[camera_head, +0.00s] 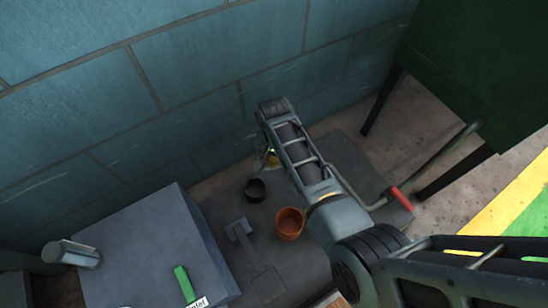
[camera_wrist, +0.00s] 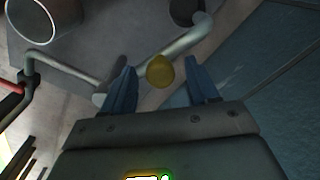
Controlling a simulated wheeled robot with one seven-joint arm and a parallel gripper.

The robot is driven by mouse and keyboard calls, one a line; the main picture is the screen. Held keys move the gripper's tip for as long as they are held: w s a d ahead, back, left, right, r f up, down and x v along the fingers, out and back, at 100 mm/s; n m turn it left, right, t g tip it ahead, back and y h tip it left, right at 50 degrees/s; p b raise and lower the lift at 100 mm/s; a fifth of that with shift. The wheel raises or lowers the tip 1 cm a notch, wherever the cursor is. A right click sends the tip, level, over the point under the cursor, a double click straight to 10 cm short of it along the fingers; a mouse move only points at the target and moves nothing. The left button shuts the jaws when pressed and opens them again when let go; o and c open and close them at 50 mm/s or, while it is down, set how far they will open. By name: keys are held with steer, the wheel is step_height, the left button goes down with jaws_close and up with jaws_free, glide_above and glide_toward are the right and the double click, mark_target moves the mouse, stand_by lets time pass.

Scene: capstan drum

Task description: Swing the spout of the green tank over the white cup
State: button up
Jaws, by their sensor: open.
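The green tank (camera_head: 490,60) stands on dark legs at the upper right of the head view. A grey pipe (camera_head: 452,150) with a red handle (camera_head: 401,198) runs from it and passes behind my arm. In the wrist view the pipe (camera_wrist: 75,71) crosses just beyond my gripper (camera_wrist: 160,68). A yellow knob (camera_wrist: 159,71) shows between my open fingers; I cannot tell whether they touch it. In the head view my gripper (camera_head: 268,153) is small and partly hidden near the wall. I cannot make out a white cup for certain; a pale-rimmed cup (camera_wrist: 37,18) shows in the wrist view.
A black cup (camera_head: 255,190) and an orange cup (camera_head: 290,224) stand on the dark surface left of my arm. A grey block (camera_head: 150,245) with a green item (camera_head: 184,284) and a metal cylinder (camera_head: 71,254) are at lower left. A blue wall (camera_head: 190,95) stands close behind.

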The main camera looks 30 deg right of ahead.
jaws_close()
stand_by(0.5)
